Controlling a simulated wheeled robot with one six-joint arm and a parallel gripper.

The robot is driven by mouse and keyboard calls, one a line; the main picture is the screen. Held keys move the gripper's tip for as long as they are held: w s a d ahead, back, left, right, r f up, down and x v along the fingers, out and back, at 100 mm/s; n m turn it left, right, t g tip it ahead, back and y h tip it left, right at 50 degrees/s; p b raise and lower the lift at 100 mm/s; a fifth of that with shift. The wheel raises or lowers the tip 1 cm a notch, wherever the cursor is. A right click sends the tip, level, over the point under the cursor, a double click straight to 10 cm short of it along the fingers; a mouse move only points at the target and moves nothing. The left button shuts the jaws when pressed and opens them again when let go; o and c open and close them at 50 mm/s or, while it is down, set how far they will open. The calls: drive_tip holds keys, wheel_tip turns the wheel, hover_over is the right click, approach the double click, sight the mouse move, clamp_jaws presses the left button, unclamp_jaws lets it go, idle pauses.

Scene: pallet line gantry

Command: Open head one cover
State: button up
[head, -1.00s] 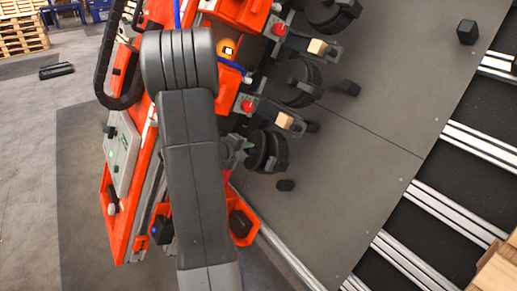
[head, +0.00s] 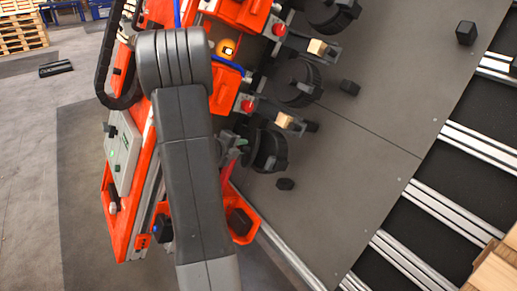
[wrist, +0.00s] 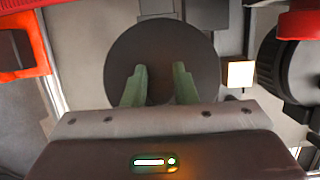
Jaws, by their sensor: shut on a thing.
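Three machine heads with black round parts line the orange machine in the head view. The nearest one has a dark round cover (head: 269,150), partly hidden behind my gripper (head: 238,146) and arm. In the wrist view the cover (wrist: 160,35) is a dark disc straight ahead. My gripper (wrist: 159,84) has its two green-grey fingers over the lower part of the disc. It is shut on the cover, with a gap between the fingertips; the gripped part is dark and hard to make out. No number shows on any head.
The middle round head (head: 302,83) and the far one (head: 335,12) stand close beyond. Red buttons and pale blocks (head: 285,120) sit beside them. A dark grey deck (head: 370,130) lies to the right. Open floor (head: 30,180) lies left.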

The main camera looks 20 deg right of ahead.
drive_tip(key=shift+w+a, duration=0.1)
drive_tip(key=shift+w+a+r+p, duration=0.25)
drive_tip(key=shift+w+a+p, duration=0.1)
drive_tip(key=shift+a+p, duration=0.1)
drive_tip(key=shift+w+a, duration=0.3)
clamp_jaws()
drive_tip(key=o, duration=0.7)
unclamp_jaws()
drive_tip(key=s+a+r+p, duration=0.1)
drive_tip(key=a, duration=0.1)
drive_tip(key=s+a+r+p, duration=0.1)
drive_tip(key=a+r+p, duration=0.1)
drive_tip(key=a, duration=0.1)
drive_tip(key=s+a+r+p, duration=0.1)
drive_tip(key=a, duration=0.2)
drive_tip(key=shift+a+r, duration=0.15)
drive_tip(key=shift+r, duration=0.2)
